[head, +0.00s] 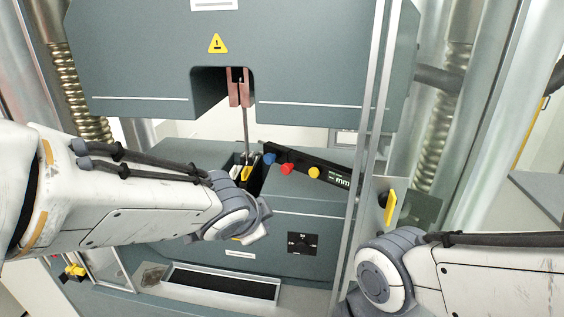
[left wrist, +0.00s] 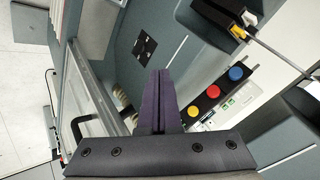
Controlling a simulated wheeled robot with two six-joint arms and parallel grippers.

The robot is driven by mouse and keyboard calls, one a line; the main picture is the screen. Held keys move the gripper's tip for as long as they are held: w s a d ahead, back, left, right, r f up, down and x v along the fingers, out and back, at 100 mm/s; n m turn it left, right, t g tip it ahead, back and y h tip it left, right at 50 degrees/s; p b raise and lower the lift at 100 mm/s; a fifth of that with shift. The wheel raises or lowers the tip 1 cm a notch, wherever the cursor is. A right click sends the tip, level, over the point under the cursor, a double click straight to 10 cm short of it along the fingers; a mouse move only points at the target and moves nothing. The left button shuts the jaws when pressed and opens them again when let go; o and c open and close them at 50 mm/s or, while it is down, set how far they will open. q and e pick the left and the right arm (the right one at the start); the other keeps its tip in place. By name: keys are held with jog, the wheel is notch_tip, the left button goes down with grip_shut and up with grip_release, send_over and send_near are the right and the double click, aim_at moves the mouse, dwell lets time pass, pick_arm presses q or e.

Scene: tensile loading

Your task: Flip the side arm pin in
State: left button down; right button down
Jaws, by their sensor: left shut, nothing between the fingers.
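The side arm (head: 330,170) is a black bar with a "mm" display, reaching right from beside the test rod. It carries a blue knob (head: 269,159), a red knob (head: 287,169) and a yellow knob (head: 314,172). I cannot tell which is the pin. In the left wrist view the yellow (left wrist: 194,111), red (left wrist: 214,91) and blue (left wrist: 236,73) knobs lie right of my left gripper (left wrist: 161,76). Its dark fingers are shut and empty, apart from the knobs. In the head view my left wrist hides the fingers. My right gripper does not show; only its arm is at lower right.
A thin test rod (head: 245,128) hangs from the reddish upper grip (head: 239,92) to the lower grip (head: 243,172). A metal frame upright (head: 370,130) stands right of the side arm. A yellow handle (head: 390,208) is on its right. A tray (head: 218,272) lies below.

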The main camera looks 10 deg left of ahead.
pick_arm(q)
jog(key=w+a+r+m+t+h+p, duration=0.2)
jog(key=w+a+r+m+h, duration=0.2)
jog(key=r+m, duration=0.5)
jog(key=a+m, duration=0.1)
jog(key=m, duration=0.2)
jog(key=b, duration=0.2)
send_near(285, 170)
notch_tip(285, 170, down, 3)
jog(key=w, duration=0.1)
jog(key=w+d+p, duration=0.1)
jog(key=w, duration=0.1)
jog(key=shift+w+d+f+h, duration=0.1)
jog(key=shift+w+d+h, duration=0.1)
jog(key=shift+h, duration=0.1)
jog(key=shift+w+d, duration=0.35)
jog(key=shift+w, duration=0.4)
